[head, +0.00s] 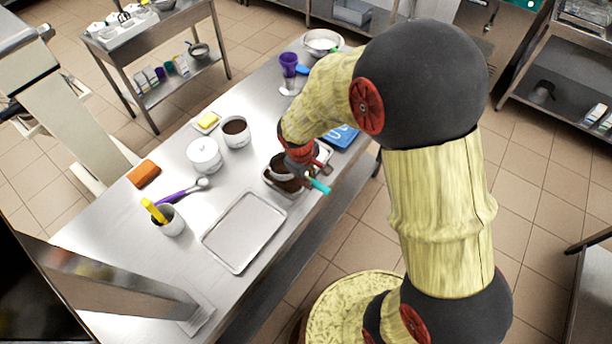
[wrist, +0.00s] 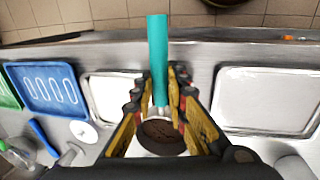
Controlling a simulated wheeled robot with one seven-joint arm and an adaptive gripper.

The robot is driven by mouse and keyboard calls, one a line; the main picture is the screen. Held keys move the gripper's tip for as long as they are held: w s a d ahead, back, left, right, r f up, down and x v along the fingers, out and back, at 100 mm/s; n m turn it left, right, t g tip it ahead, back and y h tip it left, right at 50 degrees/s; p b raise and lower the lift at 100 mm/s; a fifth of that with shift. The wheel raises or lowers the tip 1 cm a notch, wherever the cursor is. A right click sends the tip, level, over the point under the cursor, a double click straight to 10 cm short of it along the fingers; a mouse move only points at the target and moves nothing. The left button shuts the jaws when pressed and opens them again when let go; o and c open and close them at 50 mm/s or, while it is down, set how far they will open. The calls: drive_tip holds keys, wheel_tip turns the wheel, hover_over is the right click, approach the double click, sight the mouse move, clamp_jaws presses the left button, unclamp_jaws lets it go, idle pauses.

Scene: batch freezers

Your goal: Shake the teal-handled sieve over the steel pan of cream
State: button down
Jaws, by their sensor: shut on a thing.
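My gripper (head: 302,165) is shut on the teal-handled sieve. The sieve's teal handle (wrist: 157,55) points away from my wrist in the wrist view, and its end also shows in the head view (head: 320,186). The round sieve bowl (wrist: 160,136) holds dark brown powder. A small steel pan (wrist: 97,110) lies below and beside the gripper, with a pale inside in the wrist view. In the head view, the pan (head: 270,184) is partly hidden by the gripper and sieve, and dark brown shows within its rim. How much of that brown is in the sieve I cannot tell.
An empty flat tray (head: 243,232) lies nearby on the steel table.

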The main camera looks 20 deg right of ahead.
drive_tip(key=shift+s+d, duration=0.55)
drive_tip(key=shift+s, duration=0.15)
drive_tip(key=shift+w, duration=0.1)
drive_tip(key=w+d+p, duration=0.2)
drive_tip(key=w+d, duration=0.2)
drive_tip(key=d, duration=0.2)
drive_tip(key=shift+w, duration=0.15)
idle(3.6)
